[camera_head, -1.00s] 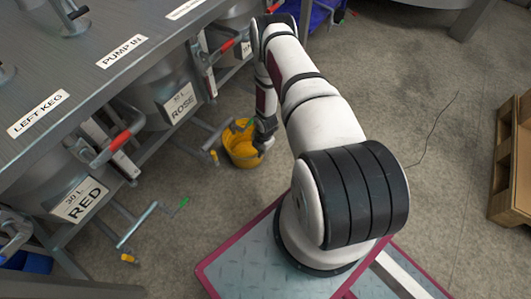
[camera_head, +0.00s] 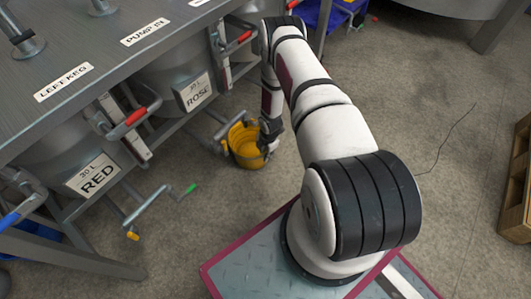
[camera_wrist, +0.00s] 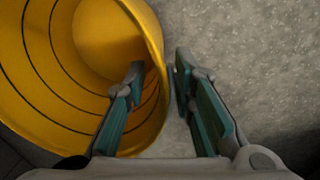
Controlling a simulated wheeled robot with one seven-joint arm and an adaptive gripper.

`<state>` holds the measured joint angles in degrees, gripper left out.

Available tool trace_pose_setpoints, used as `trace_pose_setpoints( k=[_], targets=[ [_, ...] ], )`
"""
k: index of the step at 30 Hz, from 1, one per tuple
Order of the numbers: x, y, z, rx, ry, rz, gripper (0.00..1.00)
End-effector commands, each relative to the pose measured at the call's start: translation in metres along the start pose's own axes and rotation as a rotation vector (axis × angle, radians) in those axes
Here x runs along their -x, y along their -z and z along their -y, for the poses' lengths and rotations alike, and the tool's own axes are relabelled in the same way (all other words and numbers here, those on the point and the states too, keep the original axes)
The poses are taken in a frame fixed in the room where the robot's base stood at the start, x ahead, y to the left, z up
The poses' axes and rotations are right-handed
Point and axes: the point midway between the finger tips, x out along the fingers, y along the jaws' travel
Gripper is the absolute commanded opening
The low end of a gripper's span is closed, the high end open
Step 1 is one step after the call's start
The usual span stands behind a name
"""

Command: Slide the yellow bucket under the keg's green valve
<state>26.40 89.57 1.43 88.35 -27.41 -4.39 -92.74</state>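The yellow bucket (camera_head: 247,153) stands on the floor beside the ROSE keg (camera_head: 180,75), to the right of its outlet. In the wrist view the bucket (camera_wrist: 45,65) fills the left side, its open mouth toward me. My gripper (camera_head: 272,138) is at the bucket's right rim. The green valve (camera_head: 191,188) is a green-tipped lever on the low pipe of the RED keg (camera_head: 75,150), left of and nearer than the bucket.
A steel bench (camera_head: 80,65) with LEFT KEG and PUMP IN labels covers the kegs. Red-handled levers (camera_head: 128,122) stick out from its front. A yellow-tipped outlet (camera_head: 132,234) sits low by the RED keg. A wooden pallet (camera_head: 517,190) stands at right. Floor between bucket and green lever is clear.

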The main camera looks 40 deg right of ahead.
Motion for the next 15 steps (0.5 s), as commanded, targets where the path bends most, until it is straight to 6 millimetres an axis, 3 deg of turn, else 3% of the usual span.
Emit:
trace_pose_setpoints(
  k=[10, 15],
  targets=[
    [0.003, 0.0, 0.0, 0.0, 0.0, 0.001, 0.28],
    [0.022, -0.001, -0.001, 0.0, 0.0, 0.001, 0.28]
  ],
)
